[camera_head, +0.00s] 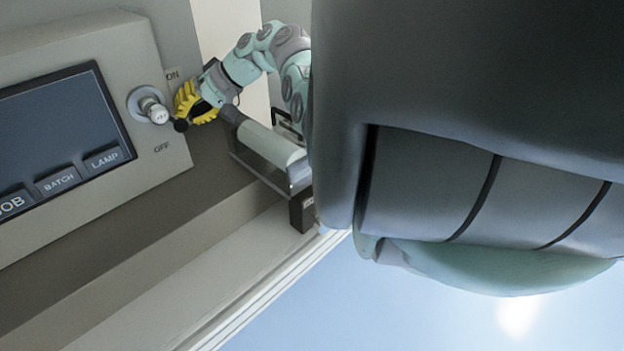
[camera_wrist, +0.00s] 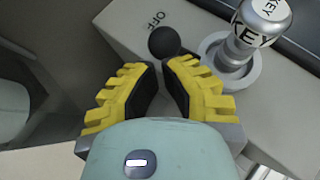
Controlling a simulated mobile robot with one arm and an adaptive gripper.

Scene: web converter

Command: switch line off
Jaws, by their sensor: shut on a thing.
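The switch on the grey control panel has a round silver base and a silver cylinder (camera_head: 155,112), marked KEY in the wrist view (camera_wrist: 262,22). A black ball knob (camera_head: 181,125) sits beside the cylinder, to its right in the head view and nearer the OFF label than the ON label. In the wrist view the knob (camera_wrist: 164,40) is at my fingertips, close to OFF. My gripper (camera_head: 186,112), with yellow ribbed fingers, is shut on the knob; its fingers (camera_wrist: 160,68) show a narrow gap.
The panel's dark screen (camera_head: 58,125) has JOB, BATCH and LAMP buttons, left of the switch. A ledge (camera_head: 170,265) runs below the panel. My own arm hides the right side.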

